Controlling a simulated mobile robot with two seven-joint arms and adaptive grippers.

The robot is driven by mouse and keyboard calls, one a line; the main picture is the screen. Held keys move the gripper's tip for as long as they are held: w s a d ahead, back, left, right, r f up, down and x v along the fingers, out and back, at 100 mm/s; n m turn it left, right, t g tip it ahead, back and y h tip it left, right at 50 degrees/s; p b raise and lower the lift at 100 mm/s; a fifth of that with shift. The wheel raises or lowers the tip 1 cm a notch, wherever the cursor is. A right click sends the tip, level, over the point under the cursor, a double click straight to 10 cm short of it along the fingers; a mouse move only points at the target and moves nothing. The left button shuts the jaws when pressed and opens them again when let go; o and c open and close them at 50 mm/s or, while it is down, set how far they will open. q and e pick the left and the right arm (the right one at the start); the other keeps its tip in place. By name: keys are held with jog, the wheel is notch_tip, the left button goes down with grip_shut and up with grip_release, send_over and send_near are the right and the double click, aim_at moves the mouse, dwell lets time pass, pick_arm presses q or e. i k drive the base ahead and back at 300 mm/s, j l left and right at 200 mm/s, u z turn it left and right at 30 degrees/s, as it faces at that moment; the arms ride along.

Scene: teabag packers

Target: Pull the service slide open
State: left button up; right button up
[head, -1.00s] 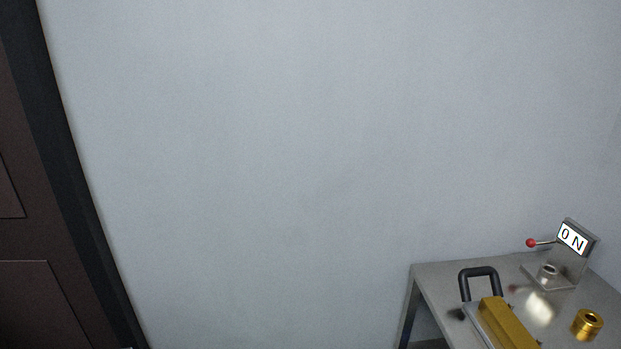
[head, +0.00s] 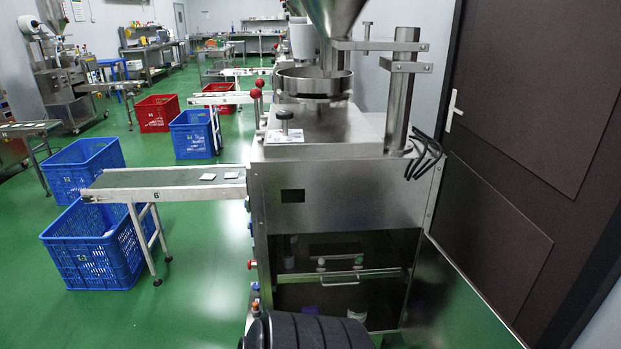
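The service slide (head: 378,273) appears to be the pale horizontal bar inside the open lower cabinet of the steel packing machine (head: 340,215). A handle (head: 341,284) is on its front edge. The bar sits within the cabinet opening, and how far in it goes is too dark to tell. The cabinet door (head: 450,305) stands swung open to the right. Neither of my grippers shows in the head view.
A ribbed black part (head: 312,332) at the bottom edge covers some of the cabinet's lower front. A conveyor (head: 165,184) sticks out left, with blue crates (head: 100,262) beside it. A dark door (head: 520,170) stands right. Green floor is clear at front left.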

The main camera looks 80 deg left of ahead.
aim_at(340, 250)
jog(key=u, duration=2.65)
